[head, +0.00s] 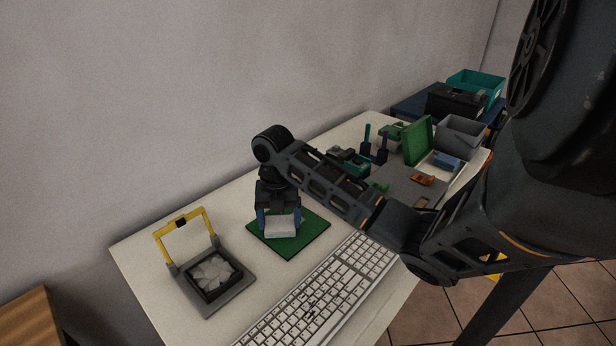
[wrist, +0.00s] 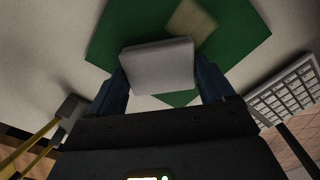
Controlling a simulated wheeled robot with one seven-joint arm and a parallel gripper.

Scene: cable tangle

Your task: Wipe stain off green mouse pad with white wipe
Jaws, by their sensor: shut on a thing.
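The green mouse pad (head: 311,226) lies flat on the table behind the keyboard, and it also shows in the wrist view (wrist: 118,35). My gripper (head: 278,218) is over the pad, pointing down. In the wrist view its two blue fingers (wrist: 160,80) are shut on the white wipe (wrist: 158,66), a pale block. The wipe also shows in the head view (head: 281,226), at the pad's surface; I cannot tell if it touches. A tan stain (wrist: 190,19) shows on the pad just beyond the wipe. In the head view the stain is hidden.
A white keyboard (head: 325,290) lies along the table's front edge. A grey fan fixture with a yellow handle (head: 212,272) stands left of the pad. Tools, a green board (head: 416,141) and a grey bin (head: 461,136) crowd the right. Bare table (head: 150,245) shows at the far left.

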